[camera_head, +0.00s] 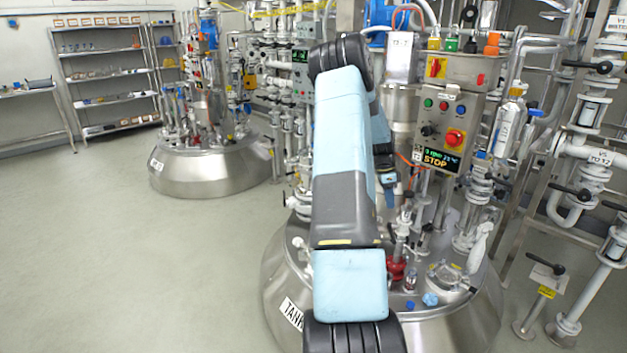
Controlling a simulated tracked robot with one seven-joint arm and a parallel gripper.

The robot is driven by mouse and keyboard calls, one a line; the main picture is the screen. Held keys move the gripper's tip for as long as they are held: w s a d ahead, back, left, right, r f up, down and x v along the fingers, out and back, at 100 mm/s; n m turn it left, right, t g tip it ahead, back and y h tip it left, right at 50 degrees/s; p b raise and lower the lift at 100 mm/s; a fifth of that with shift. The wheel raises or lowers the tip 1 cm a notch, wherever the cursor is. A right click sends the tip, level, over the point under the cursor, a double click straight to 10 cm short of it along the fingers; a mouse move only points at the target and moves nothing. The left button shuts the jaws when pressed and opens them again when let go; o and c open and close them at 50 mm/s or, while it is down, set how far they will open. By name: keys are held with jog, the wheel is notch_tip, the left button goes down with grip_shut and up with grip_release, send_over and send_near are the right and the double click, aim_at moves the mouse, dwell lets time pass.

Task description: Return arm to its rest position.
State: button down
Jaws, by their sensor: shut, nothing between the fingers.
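My arm (342,180), light blue and dark grey, rises from the bottom centre of the head view to a black elbow joint (340,55). Beyond the elbow it bends away and down, mostly hidden behind the upper arm. Its far end, with my gripper (391,200), shows small and dark just right of the upper arm, in front of the near tank's fittings. The gripper is shut and holds nothing. Its fingers are partly hidden and hard to make out. I cannot tell whether it touches any fitting behind it.
The near steel tank (460,325), crowded with valves and pipes, stands beneath and around the arm. A control box (447,125) reading STOP is close at right. Pipework (590,170) fills the right side. A second tank (210,170) and shelves (108,75) stand back left. Left floor is clear.

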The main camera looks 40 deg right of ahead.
jog(key=w+a+r+n+t, duration=0.25)
jog(key=a+r+n, duration=0.35)
jog(key=a+r, duration=0.75)
jog(key=w+a+r+n+t, duration=0.25)
jog(key=a+r+n, duration=0.25)
jog(key=a+r, duration=0.8)
jog(key=s+a+r+n+t, duration=0.1)
jog(key=s+a+r+n, duration=0.15)
jog(key=a, duration=0.65)
jog(key=s+a+r+n+t, duration=0.1)
jog(key=s+a+n, duration=0.25)
jog(key=a, duration=0.45)
jog(key=s+a+n+t, duration=0.2)
jog(key=s+a+n, duration=0.6)
jog(key=s+a, duration=0.4)
jog(key=shift+s+r+n, duration=0.25)
jog(key=shift+r+n, duration=0.15)
jog(key=shift+r, duration=0.05)
